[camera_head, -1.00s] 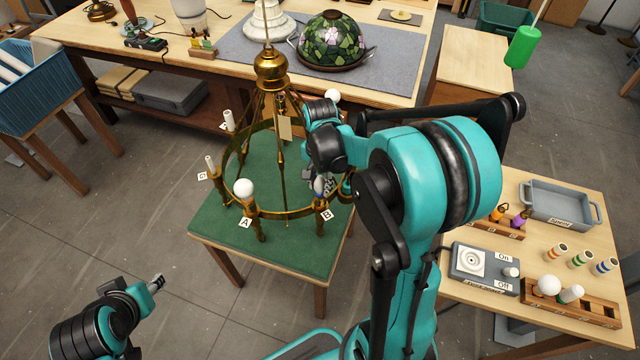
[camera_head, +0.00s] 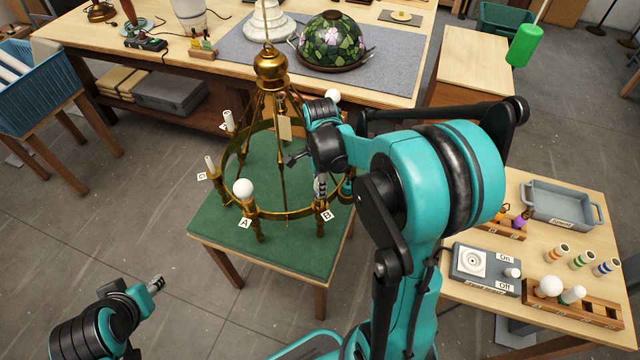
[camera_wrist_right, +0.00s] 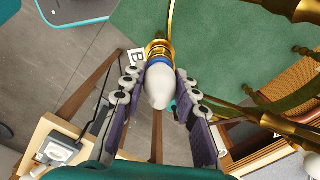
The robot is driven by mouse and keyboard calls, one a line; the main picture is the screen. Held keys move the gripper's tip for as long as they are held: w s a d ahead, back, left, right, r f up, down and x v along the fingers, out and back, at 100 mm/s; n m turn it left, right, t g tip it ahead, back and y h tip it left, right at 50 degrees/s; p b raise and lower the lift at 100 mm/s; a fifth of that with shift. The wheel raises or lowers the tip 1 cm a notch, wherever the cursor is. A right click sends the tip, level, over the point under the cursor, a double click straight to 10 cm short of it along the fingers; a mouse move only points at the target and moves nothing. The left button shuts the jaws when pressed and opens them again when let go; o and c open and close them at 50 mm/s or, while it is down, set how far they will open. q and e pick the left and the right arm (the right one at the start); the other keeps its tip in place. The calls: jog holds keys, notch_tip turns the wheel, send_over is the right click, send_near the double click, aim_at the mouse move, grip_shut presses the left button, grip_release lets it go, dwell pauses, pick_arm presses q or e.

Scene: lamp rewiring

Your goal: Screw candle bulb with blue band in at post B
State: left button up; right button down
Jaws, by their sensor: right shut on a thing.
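The candle bulb with the blue band (camera_wrist_right: 159,90) shows in the right wrist view as a white bulb, its blue band next to a brass socket. It stands in line with the brass post B (camera_wrist_right: 158,50); I cannot tell how deep it sits. My right gripper (camera_head: 321,188) is at post B, by the label B (camera_head: 327,215), in the head view. Its fingers (camera_wrist_right: 158,105) are on both sides of the bulb, shut on it. In the head view the gripper mostly hides the bulb. My left gripper (camera_head: 156,283) is low at the left, away from the chandelier; its opening is unclear.
The brass chandelier (camera_head: 272,72) stands on a green-topped table (camera_head: 215,235). A round white bulb (camera_head: 244,188) is at post A. At right, a side table holds a switch box (camera_head: 485,268), a bulb rack (camera_head: 590,308) and a grey tray (camera_head: 560,205).

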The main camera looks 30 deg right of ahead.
jog(key=m, duration=0.8)
jog(key=c, duration=1.1)
grip_release()
jog(key=shift+o, duration=0.2)
